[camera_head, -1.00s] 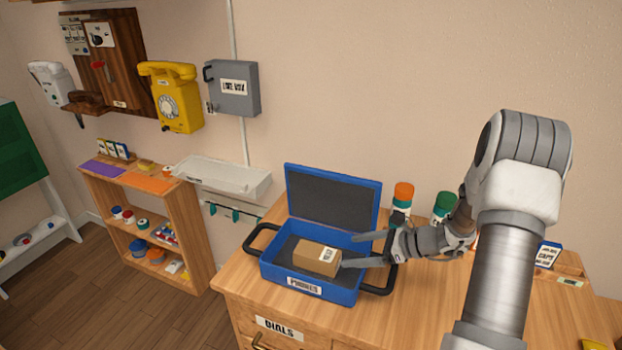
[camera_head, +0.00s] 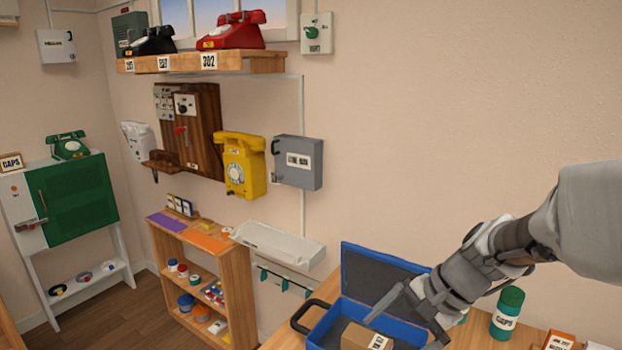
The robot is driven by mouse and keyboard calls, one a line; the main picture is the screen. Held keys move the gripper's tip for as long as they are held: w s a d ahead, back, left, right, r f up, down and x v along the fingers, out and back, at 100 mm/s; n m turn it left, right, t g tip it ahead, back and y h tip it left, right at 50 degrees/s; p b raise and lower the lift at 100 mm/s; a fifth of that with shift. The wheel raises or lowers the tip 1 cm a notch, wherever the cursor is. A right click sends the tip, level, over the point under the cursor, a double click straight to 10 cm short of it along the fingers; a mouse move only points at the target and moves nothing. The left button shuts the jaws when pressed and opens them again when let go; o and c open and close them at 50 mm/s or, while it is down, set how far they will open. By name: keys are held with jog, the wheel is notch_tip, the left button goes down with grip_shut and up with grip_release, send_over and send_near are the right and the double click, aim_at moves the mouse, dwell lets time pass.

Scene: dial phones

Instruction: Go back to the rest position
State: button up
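My gripper (camera_head: 408,318) is at the lower right, over the right part of the open blue box. Its two fingers are spread apart and I see nothing between them. My arm reaches in from the right edge. The blue box (camera_head: 318,334) stands on the wooden desk with its lid (camera_head: 375,262) raised at the back. A brown carton (camera_head: 358,336) with a white label lies inside the box, to the left of the fingers. The lower part of the box is cut off by the picture edge.
A green CAPS bottle (camera_head: 508,312) stands on the desk right of my gripper. A wooden shelf (camera_head: 238,292) with small items stands left of the desk. A yellow wall phone (camera_head: 240,166) and grey line box (camera_head: 298,162) hang above. The wall at upper right is bare.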

jog(key=s+r+n+t+h, duration=0.3)
jog(key=s+r+n+h, duration=0.2)
jog(key=s, duration=0.8)
notch_tip(320, 180, up, 3)
jog(key=n, duration=0.5)
jog(key=shift+n+h, duration=0.3)
jog(key=shift+n, duration=0.1)
jog(key=shift+w, duration=0.1)
